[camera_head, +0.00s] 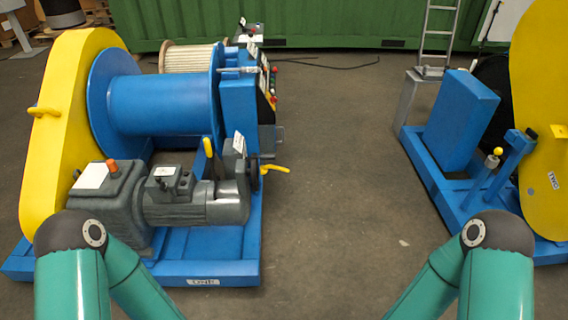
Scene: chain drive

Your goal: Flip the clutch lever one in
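The clutch lever one cannot be singled out for certain. On the left blue machine (180,272) a short upright yellow-handled lever (208,147) stands behind the grey motor (180,203). A second yellow handle (275,169) sticks out to the right of the motor's end. On the right blue machine (440,185) a short lever with a yellow ball knob (496,152) stands upright before the yellow guard. Only the upper bends of my two arms show, at the bottom left and bottom right. Both grippers are out of view.
The left machine carries a blue drum (160,104), a yellow guard (62,130) and a control panel (268,84). A wide strip of bare floor (335,165) lies between the machines. A green container (330,22) and ladder (437,35) stand behind.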

